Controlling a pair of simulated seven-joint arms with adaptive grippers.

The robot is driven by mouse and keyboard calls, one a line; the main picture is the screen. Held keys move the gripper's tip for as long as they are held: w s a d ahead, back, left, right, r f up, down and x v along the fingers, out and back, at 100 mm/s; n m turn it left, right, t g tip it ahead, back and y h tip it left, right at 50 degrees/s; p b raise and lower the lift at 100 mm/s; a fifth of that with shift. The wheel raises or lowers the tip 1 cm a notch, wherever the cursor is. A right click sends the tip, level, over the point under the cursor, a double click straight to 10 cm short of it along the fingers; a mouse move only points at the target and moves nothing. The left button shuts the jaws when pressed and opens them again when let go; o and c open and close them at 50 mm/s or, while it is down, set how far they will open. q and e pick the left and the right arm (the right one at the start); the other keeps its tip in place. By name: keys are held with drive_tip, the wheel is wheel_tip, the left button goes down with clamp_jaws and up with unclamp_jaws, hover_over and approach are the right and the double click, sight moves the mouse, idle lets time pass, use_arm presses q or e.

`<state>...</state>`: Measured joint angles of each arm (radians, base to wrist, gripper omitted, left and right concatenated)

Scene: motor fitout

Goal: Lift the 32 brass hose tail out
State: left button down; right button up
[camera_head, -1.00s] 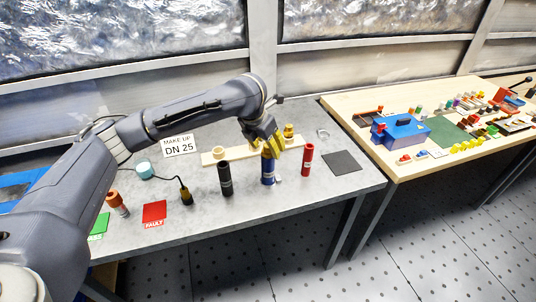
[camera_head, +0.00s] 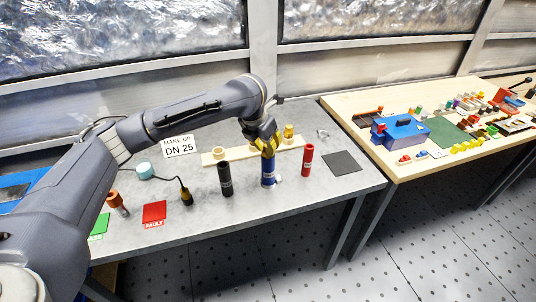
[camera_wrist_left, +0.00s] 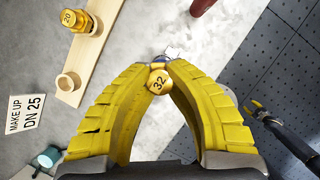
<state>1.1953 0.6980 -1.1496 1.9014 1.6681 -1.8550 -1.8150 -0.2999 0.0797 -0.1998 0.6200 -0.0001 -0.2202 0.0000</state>
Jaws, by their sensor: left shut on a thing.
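The 32 brass hose tail (camera_wrist_left: 158,82) shows its round, marked end between my left fingertips in the left wrist view. My left gripper (camera_head: 267,150) is shut on it at the top of the upright blue hose (camera_head: 268,174); the left gripper also shows in the wrist view (camera_wrist_left: 160,72). In the head view the fingers hide the hose tail, and I cannot tell how much of it is inside the hose. My right gripper (camera_wrist_left: 258,107) shows small at the right of the wrist view, over the floor; its opening is unclear.
A black hose (camera_head: 225,180) and a red hose (camera_head: 307,160) stand on either side of the blue one. Behind is a pale wooden rack (camera_head: 218,161) with a brass 20 fitting (camera_wrist_left: 78,21). A dark mat (camera_head: 341,162) lies at right.

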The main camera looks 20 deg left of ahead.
use_arm(q)
wheel_tip(320, 180, up, 20)
idle(1.0)
drive_tip(key=shift+f, duration=0.1)
